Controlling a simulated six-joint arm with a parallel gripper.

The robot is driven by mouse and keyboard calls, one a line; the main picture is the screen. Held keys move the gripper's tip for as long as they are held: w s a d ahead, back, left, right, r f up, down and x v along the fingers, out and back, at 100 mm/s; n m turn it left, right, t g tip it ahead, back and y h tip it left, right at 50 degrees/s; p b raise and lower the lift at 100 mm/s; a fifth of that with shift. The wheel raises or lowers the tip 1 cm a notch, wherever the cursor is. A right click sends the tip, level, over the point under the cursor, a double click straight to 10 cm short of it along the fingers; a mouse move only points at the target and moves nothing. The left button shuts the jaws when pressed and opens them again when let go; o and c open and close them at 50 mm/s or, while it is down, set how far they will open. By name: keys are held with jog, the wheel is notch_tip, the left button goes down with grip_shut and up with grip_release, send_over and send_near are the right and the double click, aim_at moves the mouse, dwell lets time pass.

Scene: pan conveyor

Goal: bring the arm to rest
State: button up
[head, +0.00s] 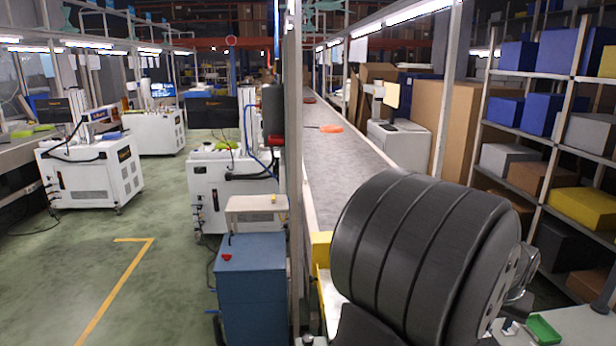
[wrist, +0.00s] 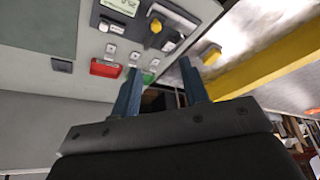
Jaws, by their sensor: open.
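My gripper (wrist: 160,82) shows in the wrist view with its two blue fingers apart and nothing between them. It is over or near a grey surface bearing small parts; I cannot tell how far away that is. In the head view the large black ribbed body in front is my arm, and it hides much of the lower right. The gripper's fingers cannot be made out there.
A grey conveyor (head: 345,165) runs into the distance with an orange pan-like object (head: 331,128) on it. Shelves (head: 545,140) stand right. A blue cabinet (head: 252,280) stands left.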

jog(key=w+d+r+m+g+y, duration=0.1)
jog(key=w+d+m+y, duration=0.1)
jog(key=w+d+m, duration=0.2)
jog(key=shift+w+d+m+g, duration=0.35)
jog(key=shift+w+m, duration=0.35)
jog(key=shift+w, duration=0.6)
